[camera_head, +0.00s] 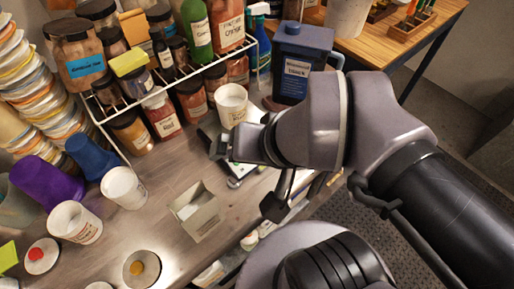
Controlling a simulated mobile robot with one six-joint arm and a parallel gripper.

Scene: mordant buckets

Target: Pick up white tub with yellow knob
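The white tub with yellow knob (131,278) stands on the worktop at the bottom left, seen from above, with its round yellow knob in the middle. A similar white tub with a red knob (37,267) stands to its left. My gripper (246,178) is up and to the right of the yellow-knob tub, well apart from it, over the worktop near its right edge. Its two dark fingers look spread apart, with nothing seen between them. My arm comes in from the right and hides part of the worktop edge.
A small open carton (205,222) stands between my gripper and the tub. White cups (124,188) and a purple cup (42,181) stand behind the tubs. A wire rack (112,125) of jars, a white cup (231,101) and a dark blue jug (291,75) are farther back.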

